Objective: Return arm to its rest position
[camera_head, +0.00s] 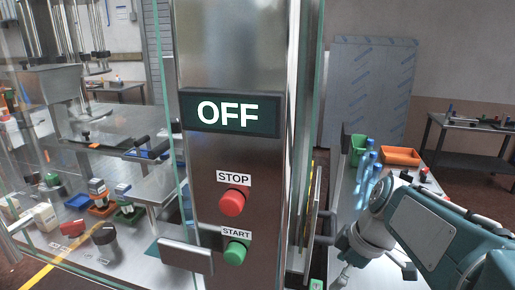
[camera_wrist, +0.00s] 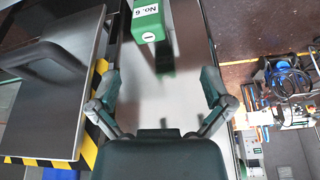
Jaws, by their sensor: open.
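My arm (camera_head: 440,235) shows at the lower right of the head view, its teal and grey links reaching over the side table. My gripper (camera_wrist: 161,88) is seen in the wrist view with its two dark green fingers spread wide apart. Nothing is between the fingers. A green box labelled "No. 6" (camera_wrist: 147,22) lies ahead of the fingertips, apart from them.
A steel panel (camera_head: 235,160) carries an "OFF" display (camera_head: 231,113), a red STOP button (camera_head: 233,202) and a green START button (camera_head: 236,252). A handled panel (camera_wrist: 55,75) with striped edging is at left in the wrist view.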

